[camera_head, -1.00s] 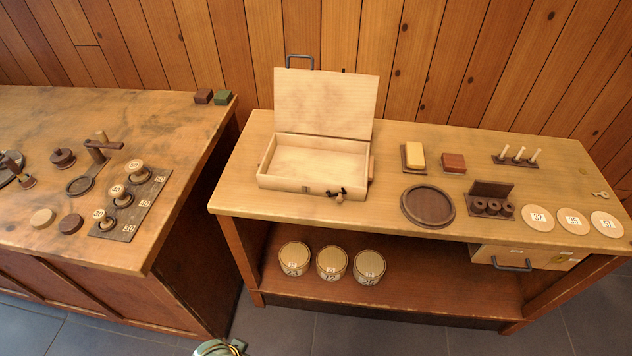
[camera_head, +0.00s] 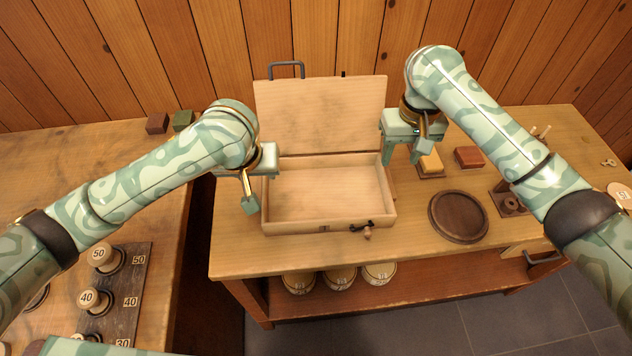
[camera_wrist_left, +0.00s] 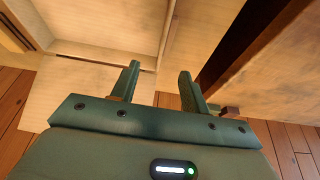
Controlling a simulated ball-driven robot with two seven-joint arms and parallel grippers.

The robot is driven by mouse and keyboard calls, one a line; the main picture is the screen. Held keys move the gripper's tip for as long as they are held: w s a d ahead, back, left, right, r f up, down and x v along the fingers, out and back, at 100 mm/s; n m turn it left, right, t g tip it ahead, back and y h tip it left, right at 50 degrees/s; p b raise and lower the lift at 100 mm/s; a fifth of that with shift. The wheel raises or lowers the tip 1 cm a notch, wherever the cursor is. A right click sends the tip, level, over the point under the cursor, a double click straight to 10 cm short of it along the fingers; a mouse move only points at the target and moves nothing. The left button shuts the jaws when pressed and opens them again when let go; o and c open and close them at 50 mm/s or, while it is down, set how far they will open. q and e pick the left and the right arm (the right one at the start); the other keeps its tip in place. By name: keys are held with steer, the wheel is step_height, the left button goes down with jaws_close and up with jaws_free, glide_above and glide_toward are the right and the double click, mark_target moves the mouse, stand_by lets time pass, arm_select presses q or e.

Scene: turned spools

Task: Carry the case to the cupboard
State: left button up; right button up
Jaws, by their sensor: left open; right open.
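The pale wooden case (camera_head: 325,226) stands on the bench with its lid (camera_head: 320,115) raised and its inside empty. A dark clasp (camera_head: 362,226) is at its front and a grey handle (camera_head: 286,65) shows behind the lid. My left gripper (camera_head: 246,198) is open and empty at the case's left wall; the wall also shows in the left wrist view (camera_wrist_left: 164,35), close to the open fingers (camera_wrist_left: 158,74). My right gripper (camera_head: 400,158) is open and empty near the back right corner. I cannot tell whether either touches the case. I cannot identify a cupboard.
A round dark tray (camera_head: 458,217), a yellow block (camera_head: 431,163) and a red-brown block (camera_head: 469,157) lie to the case's right. Round tubs (camera_head: 340,278) stand on the shelf below. A second counter (camera_head: 165,170) is at left, across a gap.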

mark_target(262, 184)
arm_select(q)
steer(key=x, duration=0.5)
steer(key=a+x, duration=0.1)
steer(key=x, duration=0.9)
steer(key=shift+w+a+r, duration=0.1)
steer(key=shift+w+a, duration=0.1)
steer(key=shift+w, duration=0.2)
arm_select(e)
steer(key=f, duration=1.4)
steer(key=shift+w+d, duration=0.3)
steer(key=shift+d, duration=0.05)
arm_select(q)
jaws_close()
arm_select(e)
jaws_close()
arm_select(q)
steer(key=shift+r, duration=0.1)
arm_select(e)
steer(key=shift+r, duration=0.1)
